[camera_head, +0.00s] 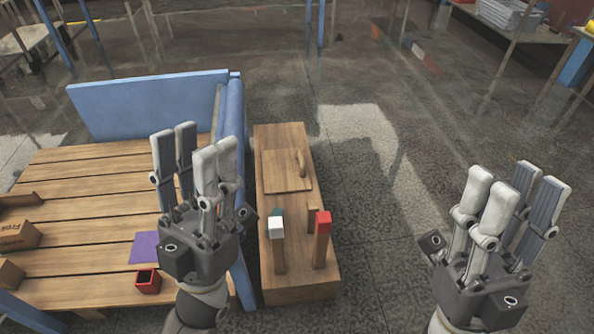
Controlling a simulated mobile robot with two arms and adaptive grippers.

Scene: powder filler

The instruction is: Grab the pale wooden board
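A flat, square, pale wooden board (286,171) lies on top of a long wooden bench (284,138), towards its far half. My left gripper (194,143) is raised over the right part of the slatted table, left of the board and apart from it. Its fingers point up and are spread, with nothing between them. My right gripper (517,184) is raised over the floor, well to the right of the board. Its fingers are also spread and empty.
A white-topped post (276,228) and a red-topped post (323,222) stand at the bench's near end. The slatted table (85,206) has blue panels (148,104) and holds a purple sheet (144,247), a red cup (148,282) and boxes. Floor right of the bench is clear.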

